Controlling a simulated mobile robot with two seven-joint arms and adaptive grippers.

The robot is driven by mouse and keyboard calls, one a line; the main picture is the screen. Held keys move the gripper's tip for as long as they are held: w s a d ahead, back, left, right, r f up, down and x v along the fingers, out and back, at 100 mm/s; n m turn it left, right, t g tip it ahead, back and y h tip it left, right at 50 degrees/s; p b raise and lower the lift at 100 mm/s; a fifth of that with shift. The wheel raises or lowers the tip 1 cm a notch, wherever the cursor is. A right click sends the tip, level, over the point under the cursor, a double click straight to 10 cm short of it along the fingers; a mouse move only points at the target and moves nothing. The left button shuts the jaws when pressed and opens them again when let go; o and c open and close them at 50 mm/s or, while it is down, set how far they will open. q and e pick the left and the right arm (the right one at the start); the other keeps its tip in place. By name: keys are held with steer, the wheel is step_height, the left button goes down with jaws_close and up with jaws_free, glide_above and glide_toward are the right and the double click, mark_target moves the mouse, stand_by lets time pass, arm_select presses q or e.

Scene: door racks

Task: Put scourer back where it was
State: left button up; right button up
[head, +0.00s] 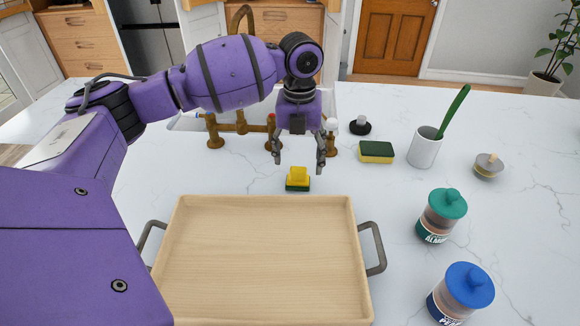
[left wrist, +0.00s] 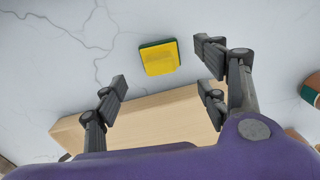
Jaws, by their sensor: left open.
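A small yellow and green scourer (head: 298,180) lies on the white marble counter, just behind the tray's far edge. It also shows in the left wrist view as a yellow block with a dark green edge (left wrist: 158,57). My left gripper (head: 300,160) is open, its fingers pointing down, spread above and slightly behind the scourer. Its fingers are apart in the left wrist view (left wrist: 163,78), with nothing between them. A second sponge (head: 376,151), green on top with a yellow side, lies farther back to the right. My right gripper is not in view.
A wooden tray (head: 260,205) with grey handles fills the front middle, empty where visible. A white cup (head: 425,148) with a green-handled tool, a teal-lidded jar (head: 441,216) and a blue-lidded jar (head: 461,294) stand right. Brass taps (head: 215,132) are behind my gripper.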

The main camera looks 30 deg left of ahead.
mark_target(298, 168)
arm_select(q)
step_height(298, 168, up, 6)
steer(key=shift+f, duration=0.25)
